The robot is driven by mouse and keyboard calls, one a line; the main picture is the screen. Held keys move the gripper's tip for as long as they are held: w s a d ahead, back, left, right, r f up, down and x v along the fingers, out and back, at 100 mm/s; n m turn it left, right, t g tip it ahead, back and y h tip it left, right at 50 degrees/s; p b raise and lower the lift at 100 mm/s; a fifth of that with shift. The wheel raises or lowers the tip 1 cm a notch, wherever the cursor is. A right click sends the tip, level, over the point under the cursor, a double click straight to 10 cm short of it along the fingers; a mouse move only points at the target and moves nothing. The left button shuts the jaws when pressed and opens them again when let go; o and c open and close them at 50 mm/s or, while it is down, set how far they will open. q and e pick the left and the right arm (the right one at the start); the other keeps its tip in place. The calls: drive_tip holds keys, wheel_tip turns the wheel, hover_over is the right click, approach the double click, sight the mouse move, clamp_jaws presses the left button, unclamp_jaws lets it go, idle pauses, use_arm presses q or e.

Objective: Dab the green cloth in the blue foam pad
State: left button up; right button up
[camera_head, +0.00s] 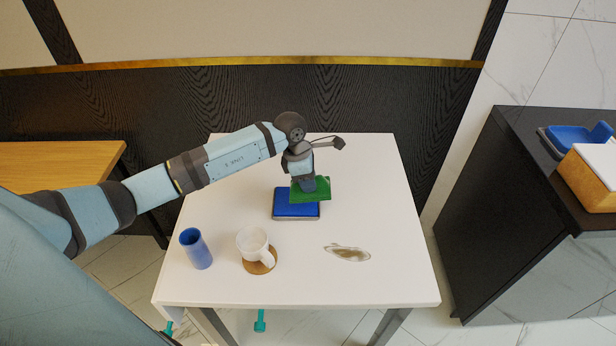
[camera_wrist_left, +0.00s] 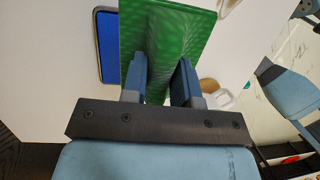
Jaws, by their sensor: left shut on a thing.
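The green cloth (camera_head: 312,192) is held in my left gripper (camera_head: 306,181), over the back right part of the blue foam pad. It also shows in the left wrist view (camera_wrist_left: 188,32) between the two fingers. The blue foam pad (camera_head: 292,208) lies in a shallow tray with a grey rim on the white table. In the left wrist view the pad (camera_wrist_left: 107,45) is to the left of the cloth. I cannot tell whether the cloth touches the pad. My right gripper is not in view.
On the white table (camera_head: 390,210) stand a blue cup (camera_head: 196,250) and a white mug (camera_head: 251,242) on a brown coaster (camera_head: 262,266). A dark counter (camera_head: 510,200) stands at the right, apart from the table.

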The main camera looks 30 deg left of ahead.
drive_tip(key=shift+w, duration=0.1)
use_arm(q)
wheel_tip(320, 180, down, 5)
drive_tip(key=b, duration=0.4)
drive_tip(key=shift+f, duration=0.2)
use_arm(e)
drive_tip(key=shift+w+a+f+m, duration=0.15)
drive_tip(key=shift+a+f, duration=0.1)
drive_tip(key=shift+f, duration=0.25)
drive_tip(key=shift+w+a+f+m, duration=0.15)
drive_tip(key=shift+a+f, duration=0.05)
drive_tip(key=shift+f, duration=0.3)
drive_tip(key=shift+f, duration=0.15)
use_arm(q)
drive_tip(key=shift+f+b, duration=0.15)
drive_tip(key=shift+b, duration=0.15)
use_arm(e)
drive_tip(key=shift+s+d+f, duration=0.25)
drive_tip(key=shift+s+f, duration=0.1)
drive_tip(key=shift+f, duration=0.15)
